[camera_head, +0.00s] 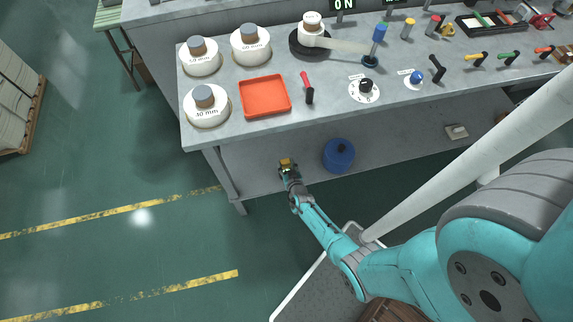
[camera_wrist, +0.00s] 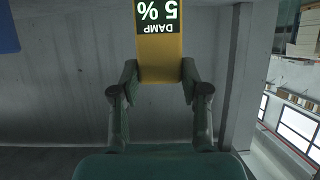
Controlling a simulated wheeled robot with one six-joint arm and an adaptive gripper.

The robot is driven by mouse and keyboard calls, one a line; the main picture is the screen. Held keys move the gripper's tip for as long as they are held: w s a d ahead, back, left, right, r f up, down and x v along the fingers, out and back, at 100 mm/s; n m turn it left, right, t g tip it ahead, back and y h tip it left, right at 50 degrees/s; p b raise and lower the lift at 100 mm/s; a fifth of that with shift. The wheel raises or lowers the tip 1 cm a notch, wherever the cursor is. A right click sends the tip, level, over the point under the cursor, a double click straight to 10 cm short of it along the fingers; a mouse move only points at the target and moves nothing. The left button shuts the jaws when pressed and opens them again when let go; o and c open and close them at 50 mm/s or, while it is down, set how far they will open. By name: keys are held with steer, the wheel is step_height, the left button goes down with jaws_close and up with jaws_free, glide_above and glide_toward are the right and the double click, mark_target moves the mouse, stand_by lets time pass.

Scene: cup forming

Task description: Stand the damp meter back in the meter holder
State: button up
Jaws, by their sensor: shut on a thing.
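The damp meter (camera_wrist: 160,60) is a yellow block with a dark display reading "DAMP 5 %", upside down in the wrist view. My gripper (camera_wrist: 160,84) is shut on its lower part in that picture, one finger on each side. In the head view my gripper (camera_head: 287,173) holds the small yellow meter (camera_head: 286,162) in front of the bench, left of the blue pot and below the bench top's level in the picture. I cannot pick out the meter holder with certainty in either view.
The grey bench (camera_head: 240,135) carries white moulds (camera_head: 207,112), a red tray (camera_head: 265,112), a red-handled tool (camera_head: 307,88), knobs and levers. A blue pot (camera_head: 338,158) and a small pale block (camera_head: 456,131) are lower down. Open green floor lies to the left.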

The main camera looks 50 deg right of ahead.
steer(key=shift+f, duration=0.45)
steer(key=o, duration=1.3)
steer(key=v, duration=1.2)
